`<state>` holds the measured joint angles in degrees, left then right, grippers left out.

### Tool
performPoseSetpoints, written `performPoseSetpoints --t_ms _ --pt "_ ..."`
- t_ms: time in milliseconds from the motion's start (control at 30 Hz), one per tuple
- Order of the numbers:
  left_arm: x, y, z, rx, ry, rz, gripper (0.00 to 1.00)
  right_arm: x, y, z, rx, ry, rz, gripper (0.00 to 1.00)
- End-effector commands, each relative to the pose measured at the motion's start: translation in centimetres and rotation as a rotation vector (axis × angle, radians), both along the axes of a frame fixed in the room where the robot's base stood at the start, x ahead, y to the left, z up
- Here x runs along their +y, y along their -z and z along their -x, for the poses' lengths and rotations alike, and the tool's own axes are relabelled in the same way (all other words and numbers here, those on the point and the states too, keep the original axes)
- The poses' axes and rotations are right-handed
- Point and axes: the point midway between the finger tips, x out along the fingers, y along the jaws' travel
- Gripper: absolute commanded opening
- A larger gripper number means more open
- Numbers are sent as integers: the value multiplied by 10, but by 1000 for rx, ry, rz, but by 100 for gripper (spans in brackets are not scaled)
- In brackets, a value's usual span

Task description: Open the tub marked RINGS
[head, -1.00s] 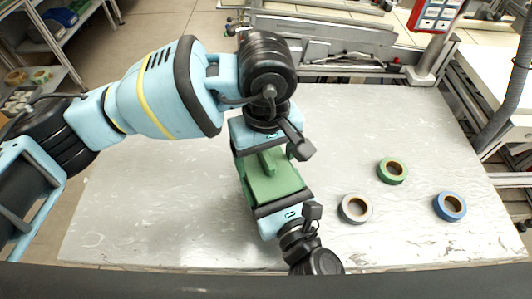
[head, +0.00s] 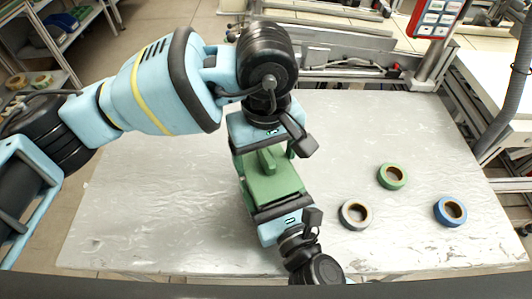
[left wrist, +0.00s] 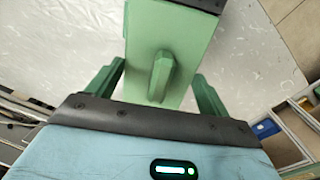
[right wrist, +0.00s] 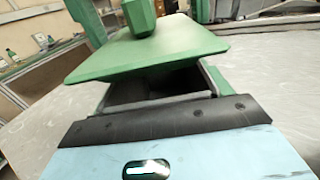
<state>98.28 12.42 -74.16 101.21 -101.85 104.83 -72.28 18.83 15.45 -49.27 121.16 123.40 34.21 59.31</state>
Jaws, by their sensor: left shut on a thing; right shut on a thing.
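The tub (right wrist: 150,90) is mostly hidden under its green lid (head: 275,188); no RINGS marking shows. The lid has a raised green handle (left wrist: 162,75) and also shows in the right wrist view (right wrist: 150,50). There, a dark gap shows between the lid's near edge and the tub, so that edge stands clear of the rim. My left gripper (head: 266,145) is at the far end, its green fingers either side of the lid, shut on it. My right gripper (head: 277,208) is at the near end, shut on the tub. Its grip is partly hidden.
A green tape reel (head: 392,166), a grey tape reel (head: 345,222) and a blue tape reel (head: 440,218) lie to the right on the silver table (head: 160,220). The table's left part is clear. Metal machinery (head: 340,60) stands behind the far edge.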

Motion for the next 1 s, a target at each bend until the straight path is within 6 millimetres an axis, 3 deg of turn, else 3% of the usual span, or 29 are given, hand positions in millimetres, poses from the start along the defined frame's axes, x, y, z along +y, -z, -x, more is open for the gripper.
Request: performPoseSetpoints --t_ms 267,600,800,833,1000 --pt "0 -6 0 -1 0 1 53 0 0 0 0 0 1 36" --pt "0 -40 0 -1 0 1 53 0 0 0 0 0 1 36" --pt "0 -40 0 0 0 0 53 0 0 0 0 0 0 36" --pt "0 -40 0 0 0 0 53 0 0 0 0 0 0 80" --pt "0 -40 0 0 0 0 53 0 0 0 0 0 0 100"
